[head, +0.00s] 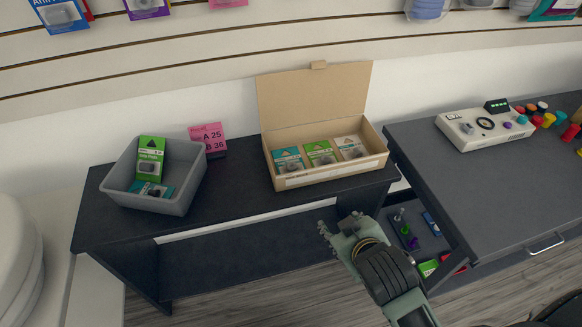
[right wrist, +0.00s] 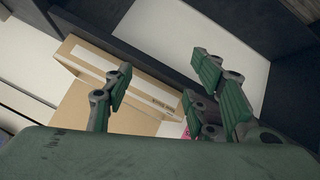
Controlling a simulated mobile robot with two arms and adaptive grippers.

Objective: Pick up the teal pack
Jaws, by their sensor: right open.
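A teal pack (head: 289,160) stands at the left of a row in the open cardboard box (head: 330,177), beside a green pack (head: 320,153) and a beige pack (head: 350,147). Another teal pack (head: 151,190) lies low in the grey bin (head: 150,203), under a green pack (head: 150,158) leaning there. My right gripper (head: 336,228) is open and empty, in front of the table edge, below and apart from the box. In the right wrist view, the open fingers (right wrist: 163,85) show with the box (right wrist: 125,76) beyond; no teal pack is visible there. My left gripper is not in view.
A pink sign (head: 208,135) stands between bin and box on the dark table (head: 230,185). At right, a grey counter (head: 480,185) holds a control panel (head: 485,125) and coloured knobs. The box's raised lid (head: 315,93) stands at its back. Table top between bin and box is clear.

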